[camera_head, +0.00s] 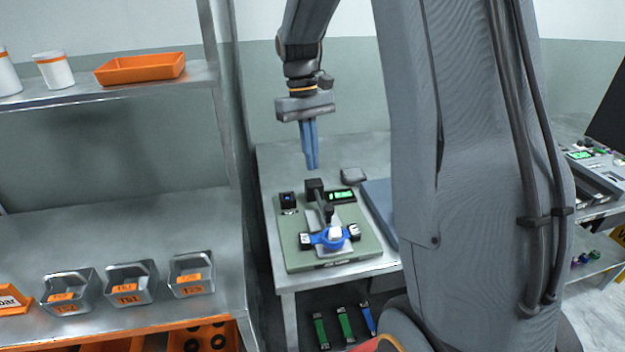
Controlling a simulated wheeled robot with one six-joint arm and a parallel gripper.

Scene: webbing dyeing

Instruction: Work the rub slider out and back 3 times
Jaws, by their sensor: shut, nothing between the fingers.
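The rub tester is a green-grey base plate (288,258) on the metal table. It carries a black upright block (314,187), a dark slider arm (328,213) and a white block on a blue piece (335,235) near its front. I cannot tell exactly which part is the slider's handle. A small green lit display (342,196) sits at its back right. My gripper (312,168) points down above the back of the tester, shut and empty, its blue-grey fingers together. It appears apart from the device.
A small grey object (353,175) and a blue-grey flat panel (380,205) lie behind and right of the tester. Labelled metal bins (130,284) stand on the left bench. An orange tray (140,68) is on the upper shelf. Green and blue items (344,324) lie under the table.

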